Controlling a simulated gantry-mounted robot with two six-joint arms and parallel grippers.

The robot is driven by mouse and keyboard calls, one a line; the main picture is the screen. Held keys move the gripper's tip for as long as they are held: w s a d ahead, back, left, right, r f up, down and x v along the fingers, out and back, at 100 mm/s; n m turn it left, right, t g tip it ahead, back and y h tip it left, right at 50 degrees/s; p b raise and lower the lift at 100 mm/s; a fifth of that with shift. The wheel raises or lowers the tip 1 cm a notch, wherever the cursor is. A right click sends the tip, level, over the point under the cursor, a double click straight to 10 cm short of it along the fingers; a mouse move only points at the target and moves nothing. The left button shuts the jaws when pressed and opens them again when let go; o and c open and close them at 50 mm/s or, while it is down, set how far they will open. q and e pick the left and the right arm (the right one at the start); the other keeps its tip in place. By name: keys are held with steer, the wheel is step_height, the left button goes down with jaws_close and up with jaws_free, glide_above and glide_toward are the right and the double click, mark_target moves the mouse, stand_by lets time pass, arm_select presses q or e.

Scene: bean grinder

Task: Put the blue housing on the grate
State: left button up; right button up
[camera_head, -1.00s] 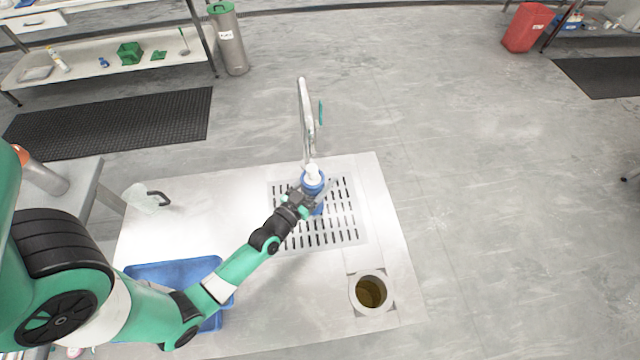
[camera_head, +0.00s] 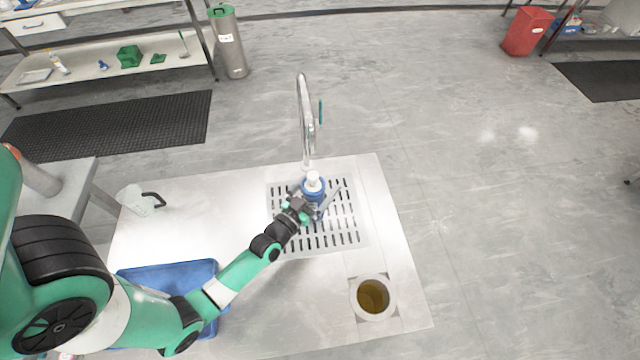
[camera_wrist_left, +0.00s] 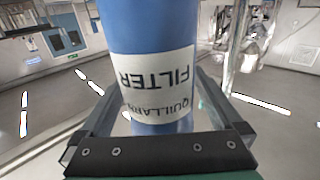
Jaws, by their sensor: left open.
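The blue housing (camera_head: 314,190) has a white top and stands upright on the slotted metal grate (camera_head: 346,226), below the faucet. In the left wrist view the housing (camera_wrist_left: 150,30) fills the middle and bears a white label reading "FILTER". My left gripper (camera_head: 322,198) is open, with one finger on either side of the housing. A gap shows between the fingers and the housing in the left wrist view. The housing's base is partly hidden by the gripper. My right gripper is not in view.
A metal faucet (camera_head: 304,120) rises just behind the housing. A round opening (camera_head: 373,296) with brown contents is at the front right of the counter (camera_head: 180,230). A blue tray (camera_head: 165,280) lies at the left under my arm, and a clear pitcher (camera_head: 136,198) stands behind it.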

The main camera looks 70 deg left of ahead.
arm_select(q)
steer(key=p+v, duration=0.2)
steer(key=v, duration=1)
